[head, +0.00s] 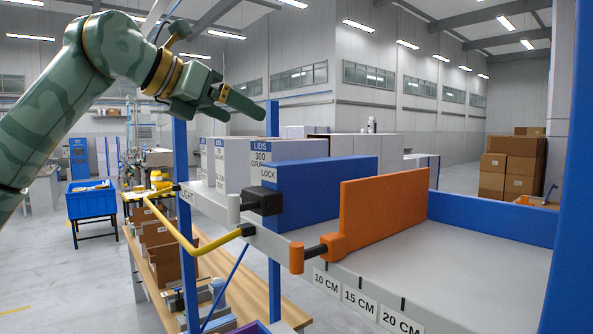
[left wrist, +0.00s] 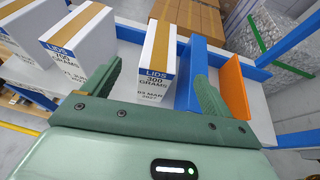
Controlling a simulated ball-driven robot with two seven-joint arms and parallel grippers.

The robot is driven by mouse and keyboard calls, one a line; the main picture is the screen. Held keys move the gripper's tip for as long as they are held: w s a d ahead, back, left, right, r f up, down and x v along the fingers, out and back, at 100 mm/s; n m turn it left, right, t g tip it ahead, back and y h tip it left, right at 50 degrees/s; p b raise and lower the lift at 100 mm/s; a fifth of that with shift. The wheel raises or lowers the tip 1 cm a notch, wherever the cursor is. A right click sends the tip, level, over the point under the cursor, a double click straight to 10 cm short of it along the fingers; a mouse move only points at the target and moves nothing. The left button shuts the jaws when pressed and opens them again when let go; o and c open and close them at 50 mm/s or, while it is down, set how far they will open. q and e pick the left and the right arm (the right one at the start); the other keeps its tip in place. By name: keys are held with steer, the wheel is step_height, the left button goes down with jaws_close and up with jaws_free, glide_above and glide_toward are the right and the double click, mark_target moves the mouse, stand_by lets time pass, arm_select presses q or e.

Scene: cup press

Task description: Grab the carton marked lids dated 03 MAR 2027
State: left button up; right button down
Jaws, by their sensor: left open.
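The carton marked LIDS 300 GRAMS (left wrist: 155,82) is white with a tan tape strip and a blue label band. Its small date line looks like 03 MAR 2027 in the left wrist view. In the head view the same carton (head: 262,150) shows its top part behind a blue panel. My left gripper (head: 244,116) is open and above the cartons. In the left wrist view its fingers (left wrist: 158,72) lie to either side of this carton, apart from it. Another LIDS carton (left wrist: 80,50) stands to the left, its date partly hidden by my gripper.
A blue panel (left wrist: 189,72) stands close to the carton's right side, with an orange plate (left wrist: 235,90) beyond it. A further white carton (left wrist: 22,25) stands at far left. The scale marked 10 CM (head: 327,281) and a yellow bar (head: 190,243) are in front.

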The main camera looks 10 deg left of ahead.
arm_select(q)
steer(key=p+x, duration=0.1)
steer(key=x, duration=0.6)
steer(key=shift+r, duration=0.15)
steer(key=shift+w+d, duration=0.15)
steer(key=p+x, duration=0.1)
steer(key=x, duration=0.1)
steer(key=p+x, duration=0.1)
steer(key=x, duration=0.1)
steer(key=shift+d+f, duration=0.1)
steer(key=shift+f, duration=0.3)
steer(key=shift+w+d+f, duration=0.15)
steer(key=shift+w+d, duration=0.05)
steer(key=shift+w, duration=0.1)
steer(key=shift+s, duration=0.1)
arm_select(e)
steer(key=r, duration=0.3)
steer(key=shift+a+r, duration=0.2)
arm_select(q)
steer(key=shift+s+a, duration=0.1)
steer(key=shift+a, duration=0.05)
steer(key=c, duration=1.6)
